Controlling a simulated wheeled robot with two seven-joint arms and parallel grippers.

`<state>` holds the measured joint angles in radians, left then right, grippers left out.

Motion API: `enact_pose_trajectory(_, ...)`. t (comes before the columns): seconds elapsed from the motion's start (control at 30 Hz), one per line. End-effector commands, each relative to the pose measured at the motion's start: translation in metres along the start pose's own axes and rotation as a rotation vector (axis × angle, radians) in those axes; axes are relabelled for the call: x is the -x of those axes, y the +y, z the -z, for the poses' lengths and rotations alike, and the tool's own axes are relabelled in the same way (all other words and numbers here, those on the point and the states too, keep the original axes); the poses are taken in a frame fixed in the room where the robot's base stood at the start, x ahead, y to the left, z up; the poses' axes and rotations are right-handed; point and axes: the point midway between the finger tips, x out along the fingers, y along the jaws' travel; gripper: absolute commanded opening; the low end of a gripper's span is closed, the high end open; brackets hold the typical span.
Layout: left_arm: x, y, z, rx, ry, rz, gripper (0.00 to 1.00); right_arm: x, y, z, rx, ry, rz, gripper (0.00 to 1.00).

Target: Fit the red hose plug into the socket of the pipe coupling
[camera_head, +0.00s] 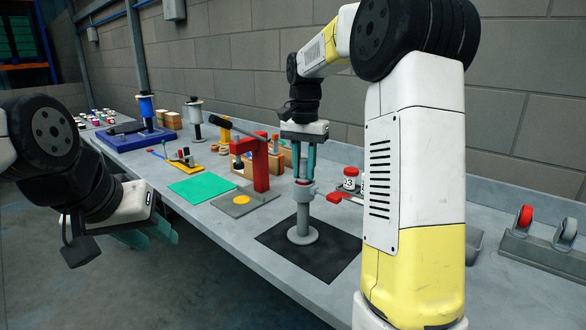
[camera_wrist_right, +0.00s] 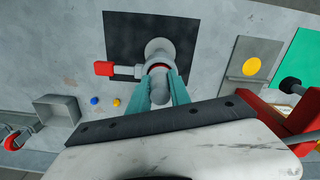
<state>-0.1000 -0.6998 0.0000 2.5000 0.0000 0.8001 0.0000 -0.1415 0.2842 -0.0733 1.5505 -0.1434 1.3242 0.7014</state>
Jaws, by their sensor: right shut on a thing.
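The grey pipe coupling (camera_head: 304,214) stands upright on a round base on a black mat (camera_head: 345,262). A side arm with a red end (camera_head: 335,197) sticks out near its top. It also shows in the wrist view, with the red end (camera_wrist_right: 104,68) to the left. My right gripper (camera_head: 304,172) points down over the coupling, shut on the hose plug, mostly hidden between the teal fingers. A thin red band (camera_head: 303,182) shows at the fingertips, right at the coupling's top. I cannot tell how deep the plug sits. My left gripper (camera_head: 148,236) is open and empty, off the table's front edge.
A red stand with a black lever (camera_head: 261,165) is left of the coupling. A green mat (camera_head: 202,188) lies further left. A grey rack with wheels (camera_head: 540,250) is at the right.

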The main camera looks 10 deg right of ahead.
Motion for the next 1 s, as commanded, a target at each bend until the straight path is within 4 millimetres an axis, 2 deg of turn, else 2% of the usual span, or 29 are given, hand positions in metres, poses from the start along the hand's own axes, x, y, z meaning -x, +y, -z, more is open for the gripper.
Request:
enact_pose_trajectory(0.13,0.0,0.0,0.0,0.0,0.0,0.0,0.36,-0.003,0.0,0.0,0.0,0.001,0.001,0.0)
enact_pose_trajectory(0.17,0.0,0.0,0.0,0.0,0.0,0.0,0.36,-0.002,0.0,0.0,0.0,0.001,0.001,0.3)
enact_pose_trajectory(0.23,0.0,0.0,0.0,0.0,0.0,0.0,0.36,-0.002,0.0,0.0,0.0,0.001,0.001,0.43)
enact_pose_trajectory(0.27,0.0,0.0,0.0,0.0,0.0,0.0,0.36,-0.002,0.0,0.0,0.0,0.001,0.001,0.46)
enact_pose_trajectory(0.53,0.0,0.0,0.0,0.0,0.0,0.0,0.36,-0.001,0.0,0.0,0.0,0.002,0.002,0.46)
enact_pose_trajectory(0.67,0.0,0.0,0.0,0.0,0.0,0.0,0.36,0.006,0.0,0.0,0.0,0.003,0.003,0.46)
enact_pose_trajectory(0.77,0.0,0.0,0.0,0.0,0.0,0.0,0.36,0.021,-0.001,0.001,0.0,0.005,0.004,0.46)
enact_pose_trajectory(1.0,0.0,0.0,0.0,0.0,0.0,0.0,0.36,0.072,-0.001,0.001,0.0,0.005,0.005,0.46)
